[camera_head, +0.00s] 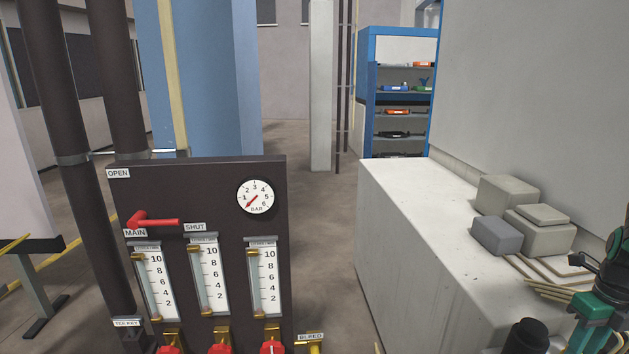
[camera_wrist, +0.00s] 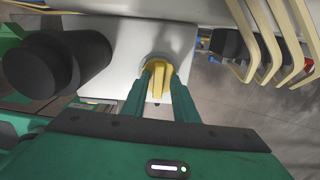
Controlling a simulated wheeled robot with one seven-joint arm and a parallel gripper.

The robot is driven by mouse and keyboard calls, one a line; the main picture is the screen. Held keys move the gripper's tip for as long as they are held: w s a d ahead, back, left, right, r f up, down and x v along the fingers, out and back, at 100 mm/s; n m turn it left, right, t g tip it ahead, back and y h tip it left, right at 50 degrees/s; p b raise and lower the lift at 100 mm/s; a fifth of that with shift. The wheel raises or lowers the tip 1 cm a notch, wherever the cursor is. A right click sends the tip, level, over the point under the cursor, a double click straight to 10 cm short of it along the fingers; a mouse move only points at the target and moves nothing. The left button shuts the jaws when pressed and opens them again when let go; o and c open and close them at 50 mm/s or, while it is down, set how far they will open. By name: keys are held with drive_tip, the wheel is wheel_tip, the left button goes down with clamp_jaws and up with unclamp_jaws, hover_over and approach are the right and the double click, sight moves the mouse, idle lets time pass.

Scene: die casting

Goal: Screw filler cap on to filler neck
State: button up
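In the wrist view, a yellow ribbed piece, seemingly the filler cap (camera_wrist: 161,80), is between the two green fingertips of my gripper (camera_wrist: 160,84). The fingers press close against both its sides and appear shut on it. In the head view, only part of my green arm end shows at the lower right edge; the fingertips and cap are not visible there.
A black cylinder (camera_wrist: 42,68) stands left of the fingers; cream pipes (camera_wrist: 280,38) run at the upper right. In the head view, a gauge panel (camera_head: 220,200) stands left, grey boxes (camera_head: 540,232) sit on a pale ledge (camera_head: 400,215), and a blue shelf (camera_head: 367,95) stands behind.

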drive_tip(key=shift+s+a+f, duration=0.1)
drive_tip(key=shift+a+f, duration=0.05)
drive_tip(key=shift+a, duration=0.2)
drive_tip(key=shift+d+r, duration=0.15)
drive_tip(key=shift+r, duration=1)
drive_tip(key=shift+d+r, duration=0.1)
drive_tip(key=shift+r, duration=1.05)
wheel_tip(320, 180, up, 5)
drive_tip(key=shift+f, duration=0.2)
idle(0.5)
drive_tip(key=s+a+r+n, duration=0.1)
drive_tip(key=s+a+n, duration=0.5)
drive_tip(key=n, duration=0.8)
drive_tip(key=s+a+r+n, duration=0.1)
drive_tip(key=s+a+n, duration=0.6)
drive_tip(key=n, duration=0.8)
drive_tip(key=shift+s+a, duration=0.25)
drive_tip(key=shift+a, duration=1.55)
drive_tip(key=shift+r, duration=0.1)
